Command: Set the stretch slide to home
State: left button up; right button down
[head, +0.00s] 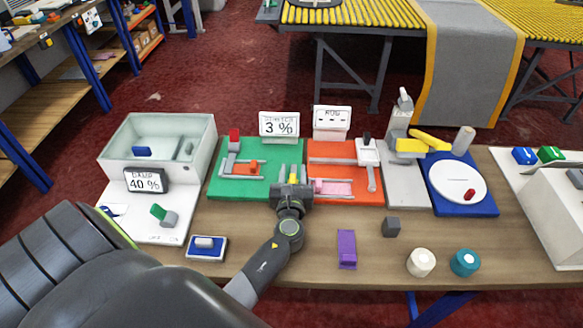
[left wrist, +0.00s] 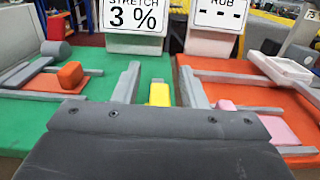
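The green board (head: 225,185) has a sign reading STRETCH 3 % (head: 279,124) behind it. On it, a yellow block (left wrist: 160,94) sits between two light grey bars in the left wrist view. An orange block (head: 243,168) lies by grey rails further left on the board; it also shows in the left wrist view (left wrist: 72,75). I cannot tell which block is the stretch slide. My left gripper (head: 291,190) is at the right front of the green board, just in front of the yellow block. My right gripper is not in view.
A red board (head: 330,150) with a RUB sign (head: 332,120) adjoins on the right. A tub with a DAMP 40 % sign (head: 147,180) stands left. A purple block (head: 347,249), dark cube (head: 391,227) and two round knobs lie on the front table.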

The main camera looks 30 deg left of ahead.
pick_arm(q)
jog(key=shift+s+r, duration=0.1)
jog(key=shift+c, duration=0.7)
grip_shut()
jog(key=s+a, duration=0.2)
jog(key=a, duration=0.1)
jog(key=s+a, duration=0.1)
jog(key=a, duration=0.1)
jog(key=shift+s+a+p, duration=0.1)
jog(key=shift+a+p, duration=0.05)
jog(key=shift+p, duration=0.25)
jog(key=shift+c, duration=1.3)
grip_release()
jog(key=o, duration=0.4)
jog(key=shift+s+a, duration=0.1)
jog(key=shift+a, duration=0.1)
